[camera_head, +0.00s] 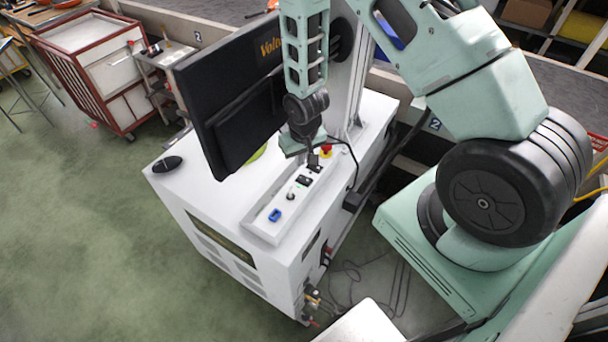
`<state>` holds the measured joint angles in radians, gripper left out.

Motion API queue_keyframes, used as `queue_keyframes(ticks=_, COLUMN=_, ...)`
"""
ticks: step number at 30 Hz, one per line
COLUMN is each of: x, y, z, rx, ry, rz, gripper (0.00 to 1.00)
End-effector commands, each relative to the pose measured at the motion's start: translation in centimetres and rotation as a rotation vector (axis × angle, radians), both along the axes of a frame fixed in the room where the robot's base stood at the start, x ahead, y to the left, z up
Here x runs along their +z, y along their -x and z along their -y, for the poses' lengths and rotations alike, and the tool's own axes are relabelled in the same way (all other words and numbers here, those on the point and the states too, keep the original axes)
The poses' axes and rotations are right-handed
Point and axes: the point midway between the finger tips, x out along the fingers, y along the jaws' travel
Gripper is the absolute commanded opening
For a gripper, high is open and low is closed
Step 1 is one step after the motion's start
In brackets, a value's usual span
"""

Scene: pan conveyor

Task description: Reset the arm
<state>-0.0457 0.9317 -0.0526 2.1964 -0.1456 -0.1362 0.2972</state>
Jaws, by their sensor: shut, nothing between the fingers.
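My gripper (308,158) hangs at the end of my green arm, just above the control panel (262,226) on the white cabinet. It points down beside the red and yellow emergency button (326,151) and the black switches (304,180). The fingers look shut and hold nothing. They are small and dark here, and I cannot tell whether they touch the panel. A blue switch (275,215) sits at the panel's near end.
A black monitor (225,115) stands close to the left of my gripper on the white cabinet (190,192). A black mouse (167,164) lies on the cabinet's left end. A red-framed cart (82,92) stands at the upper left. The green floor (90,240) at left is clear.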

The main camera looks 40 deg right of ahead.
Motion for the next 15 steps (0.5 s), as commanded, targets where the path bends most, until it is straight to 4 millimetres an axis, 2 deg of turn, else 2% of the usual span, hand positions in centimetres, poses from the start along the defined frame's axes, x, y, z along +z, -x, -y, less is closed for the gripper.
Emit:
queue_keyframes(ticks=1, x=0.73, y=-0.02, z=0.00, rx=0.000, ry=0.000, rz=0.001, gripper=0.00)
queue_keyframes(ticks=5, x=1.49, y=-0.01, z=0.00, rx=-0.001, ry=0.000, rz=0.000, gripper=0.00)
queue_keyframes(ticks=15, x=1.45, y=0.02, z=0.00, rx=0.000, ry=0.000, rz=-0.001, gripper=0.00)
